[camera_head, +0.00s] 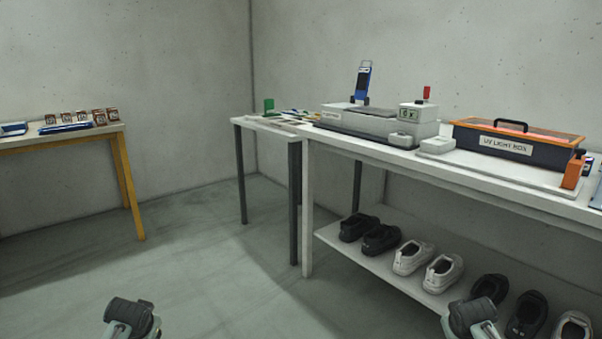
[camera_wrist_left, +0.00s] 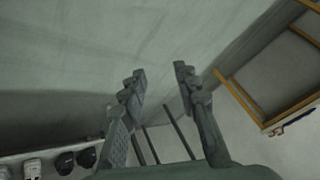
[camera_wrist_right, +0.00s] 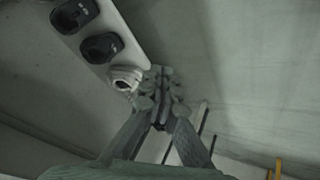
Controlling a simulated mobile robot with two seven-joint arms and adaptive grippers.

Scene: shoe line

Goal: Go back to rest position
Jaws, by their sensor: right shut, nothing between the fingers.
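My left gripper (camera_wrist_left: 160,76) shows in the left wrist view with its two fingers apart and nothing between them. My right gripper (camera_wrist_right: 161,84) shows in the right wrist view with its fingertips together and nothing held. In the head view only parts of my two arms show at the bottom edge, one at left and one at right; the fingers are out of that picture.
A white bench (camera_head: 449,180) at right carries a UV light box (camera_head: 515,144) and a grey device (camera_head: 375,122). Several shoes stand on its lower shelf (camera_head: 372,264). A yellow-legged table (camera_head: 130,190) stands at left. The floor between is clear.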

